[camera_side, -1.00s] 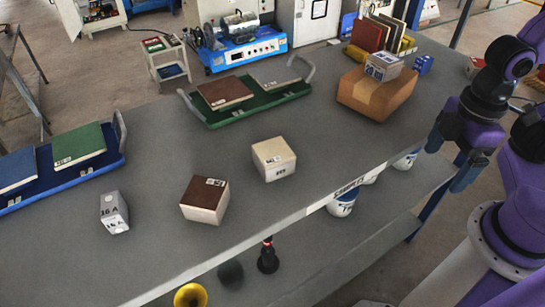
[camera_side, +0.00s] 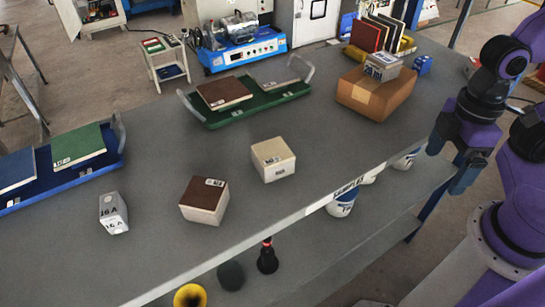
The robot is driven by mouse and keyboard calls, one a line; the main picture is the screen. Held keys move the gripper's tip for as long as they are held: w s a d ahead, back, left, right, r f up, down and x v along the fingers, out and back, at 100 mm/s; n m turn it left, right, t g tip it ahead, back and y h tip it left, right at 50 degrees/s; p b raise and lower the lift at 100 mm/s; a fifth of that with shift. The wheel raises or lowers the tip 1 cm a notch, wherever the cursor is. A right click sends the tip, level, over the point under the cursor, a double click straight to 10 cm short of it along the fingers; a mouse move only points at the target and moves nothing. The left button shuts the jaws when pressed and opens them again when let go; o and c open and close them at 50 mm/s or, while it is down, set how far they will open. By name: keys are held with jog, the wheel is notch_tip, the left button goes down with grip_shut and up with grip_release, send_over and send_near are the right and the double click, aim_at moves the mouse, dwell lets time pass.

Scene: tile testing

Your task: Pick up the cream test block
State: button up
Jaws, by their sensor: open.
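The cream test block (camera_side: 272,160) sits on the grey table near its front edge, with a small label on its top and another on its front side. My gripper (camera_side: 452,162) is at the right, beyond the table's front edge, pointing down. It is open and empty, well apart from the block. No part of the block is covered by the arm.
A brown-topped block (camera_side: 205,200) and a grey marked block (camera_side: 113,212) stand to the left. A green tray (camera_side: 215,122) with tiles lies behind, a blue tray (camera_side: 112,160) far left. A cardboard box (camera_side: 375,95) bearing a grey block (camera_side: 383,66) stands right.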

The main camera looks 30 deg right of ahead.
aim_at(286, 146)
jog(key=w+a+r+m+y, duration=0.1)
jog(key=w+a+m+y, duration=0.2)
jog(key=m, duration=0.5)
jog(key=w+a+r+m+g+y, duration=0.1)
jog(key=w+a+m+y, duration=0.2)
jog(key=m, duration=0.5)
jog(key=w+a+r+m+g+y, duration=0.1)
jog(key=w+a+m+y, duration=0.2)
jog(key=m, duration=0.5)
jog(key=shift+w+a+r+m+y, duration=0.2)
jog(key=shift+w+y, duration=0.15)
jog(key=shift+y, duration=0.15)
jog(key=shift+w+a+r+m+y, duration=0.2)
jog(key=shift+w+y, duration=0.15)
jog(key=shift+y, duration=0.15)
jog(key=w+m+t, duration=0.1)
jog(key=w+m, duration=0.1)
jog(key=w+m+t+y, duration=0.1)
jog(key=w+m, duration=0.1)
jog(key=w, duration=0.1)
jog(key=w+r+m+t+y, duration=0.1)
jog(key=w+m, duration=0.1)
jog(key=shift+w+d+t, duration=0.25)
jog(key=shift+w+t, duration=0.05)
jog(key=shift+t, duration=0.1)
jog(key=x, duration=1.1)
jog(key=shift+a, duration=0.2)
jog(key=shift+x, duration=2.7)
jog(key=shift+s, duration=0.2)
